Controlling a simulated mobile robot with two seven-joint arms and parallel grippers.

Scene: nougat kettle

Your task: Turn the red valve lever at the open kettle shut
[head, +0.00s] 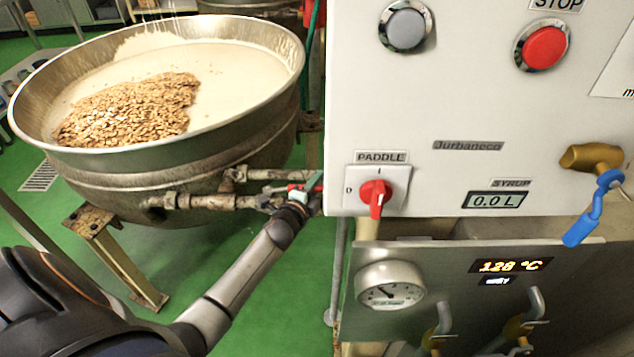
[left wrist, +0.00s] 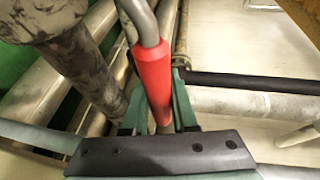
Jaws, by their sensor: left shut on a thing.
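The open kettle (head: 255,135) stands at the left in the head view, holding pale nougat mass and a heap of nuts. Pipes run from its lower right side. The red valve lever (left wrist: 153,80) shows large in the left wrist view, a red sleeve on a bent grey rod. In the head view only a small bit of red shows by the pipes. My left gripper (head: 298,193) reaches to the pipes beside the kettle. In the left wrist view its green fingers (left wrist: 158,115) are shut on the lever's red sleeve. My right gripper is not in view.
A control panel (head: 470,115) with a red paddle switch (head: 375,195) stands close to the right of my left gripper. Below it are a gauge (head: 390,288) and more valve handles. Pipes (left wrist: 230,101) crowd the lever. Green floor (head: 190,260) is clear under the kettle.

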